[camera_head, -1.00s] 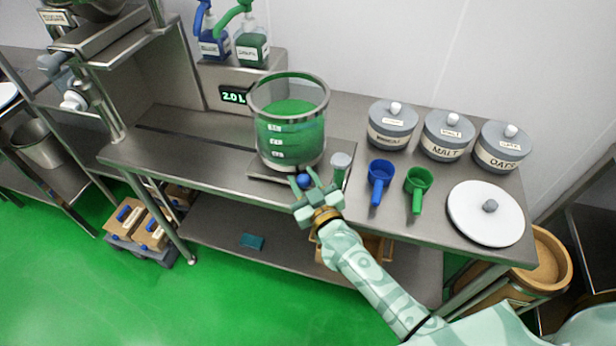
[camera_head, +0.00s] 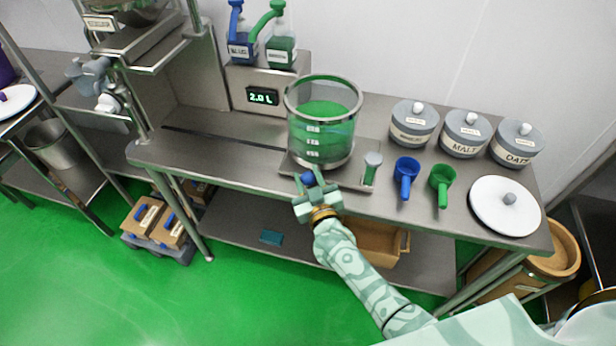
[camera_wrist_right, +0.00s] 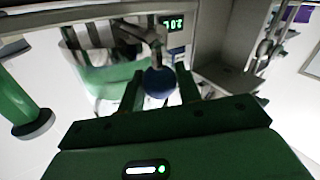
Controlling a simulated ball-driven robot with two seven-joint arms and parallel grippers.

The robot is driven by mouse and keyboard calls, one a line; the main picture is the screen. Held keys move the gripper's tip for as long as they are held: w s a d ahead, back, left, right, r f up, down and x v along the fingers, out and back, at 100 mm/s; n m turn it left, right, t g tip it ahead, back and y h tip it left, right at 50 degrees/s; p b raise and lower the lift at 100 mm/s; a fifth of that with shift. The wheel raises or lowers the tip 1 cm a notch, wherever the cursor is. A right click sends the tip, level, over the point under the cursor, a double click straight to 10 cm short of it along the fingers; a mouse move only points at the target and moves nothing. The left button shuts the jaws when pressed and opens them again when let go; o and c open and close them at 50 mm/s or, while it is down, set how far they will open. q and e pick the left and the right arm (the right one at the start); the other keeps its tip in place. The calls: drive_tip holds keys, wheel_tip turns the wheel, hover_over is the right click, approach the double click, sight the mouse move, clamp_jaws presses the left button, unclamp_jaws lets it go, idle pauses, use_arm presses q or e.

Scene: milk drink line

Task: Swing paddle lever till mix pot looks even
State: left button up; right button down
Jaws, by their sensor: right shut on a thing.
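The mix pot (camera_head: 322,135) is a clear vessel with a metal rim and white level marks. It stands on a plate on the steel bench and holds green liquid, which looks mostly one green through the wall. The paddle lever ends in a blue ball knob (camera_head: 307,178) at the pot's front left. My right gripper (camera_head: 310,188) is shut on this knob. In the right wrist view the knob (camera_wrist_right: 160,82) sits between the fingers, with the lever's metal arm (camera_wrist_right: 142,34) behind it. My left gripper is not in view.
A display (camera_head: 262,97) reads 2.0 L behind the pot. Right of the pot are a grey-topped post (camera_head: 372,168), a blue scoop (camera_head: 405,177), a green scoop (camera_head: 442,184), lidded canisters (camera_head: 464,133) and a white lid (camera_head: 505,207). The bench left of the pot is clear.

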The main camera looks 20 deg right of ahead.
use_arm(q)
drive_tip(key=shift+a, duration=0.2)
use_arm(e)
drive_tip(key=shift+a, duration=0.1)
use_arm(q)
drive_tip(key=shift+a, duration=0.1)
use_arm(e)
drive_tip(key=c, duration=1)
unclamp_jaws()
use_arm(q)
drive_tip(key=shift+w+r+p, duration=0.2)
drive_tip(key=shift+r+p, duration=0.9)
use_arm(e)
drive_tip(key=s, duration=1.6)
drive_tip(key=shift+s+d, duration=0.15)
drive_tip(key=shift+d, duration=0.1)
